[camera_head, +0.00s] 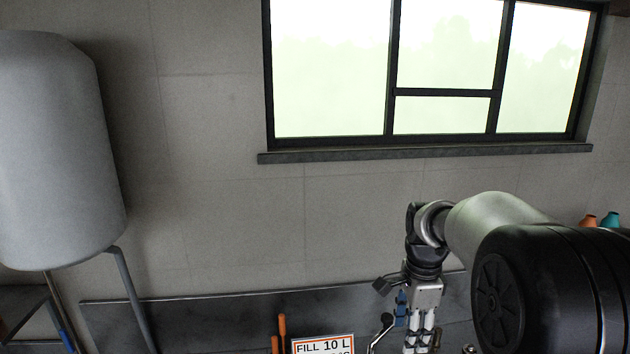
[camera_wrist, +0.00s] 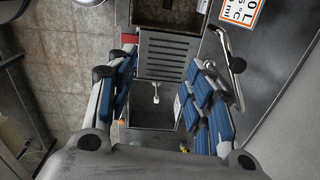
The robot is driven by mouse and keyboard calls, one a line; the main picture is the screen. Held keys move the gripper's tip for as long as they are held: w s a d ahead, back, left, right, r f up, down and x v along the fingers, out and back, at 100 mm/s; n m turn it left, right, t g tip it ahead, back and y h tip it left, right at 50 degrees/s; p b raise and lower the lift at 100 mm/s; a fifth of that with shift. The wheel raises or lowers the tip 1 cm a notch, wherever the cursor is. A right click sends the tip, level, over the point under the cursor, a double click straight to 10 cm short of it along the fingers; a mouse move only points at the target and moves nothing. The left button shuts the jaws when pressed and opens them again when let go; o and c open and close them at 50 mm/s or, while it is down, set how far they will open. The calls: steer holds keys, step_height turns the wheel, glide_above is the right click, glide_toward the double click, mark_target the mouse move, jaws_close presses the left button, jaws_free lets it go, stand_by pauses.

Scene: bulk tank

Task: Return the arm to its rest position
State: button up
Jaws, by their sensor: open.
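My gripper (camera_head: 419,316) hangs downward at the lower right of the head view, in front of the wall, with its tips near or past the bottom edge of the picture. My arm reaches in from the right edge. In the wrist view, the two blue-padded fingers of my gripper (camera_wrist: 163,62) stand wide apart. Nothing is held between them. Below the gap lie a sink basin (camera_wrist: 156,114) and a ribbed metal drainboard (camera_wrist: 175,57).
A curved metal tap (camera_wrist: 229,50) is close beside the right finger. A sign (camera_head: 323,345) reads "FILL 10 L". A large grey tank (camera_head: 55,150) stands at left on metal legs. A window (camera_head: 430,70) is above. Orange and teal items (camera_head: 610,219) sit at far right.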

steer(key=s+a+f+n+t+b, duration=0.1)
steer(key=s+a+f+n+b, duration=0.1)
steer(key=s+f+n+b, duration=0.3)
steer(key=s+a+f+n+t+b, duration=0.1)
steer(key=s+f+n+b, duration=0.5)
steer(key=s+b, duration=0.4)
steer(key=s+a+f+n+t+b, duration=0.2)
steer(key=s+f+n+b, duration=0.4)
steer(key=s, duration=0.5)
steer(key=shift+s+a+n+b, duration=0.3)
steer(key=shift+a+b, duration=0.05)
steer(key=shift+b, duration=0.35)
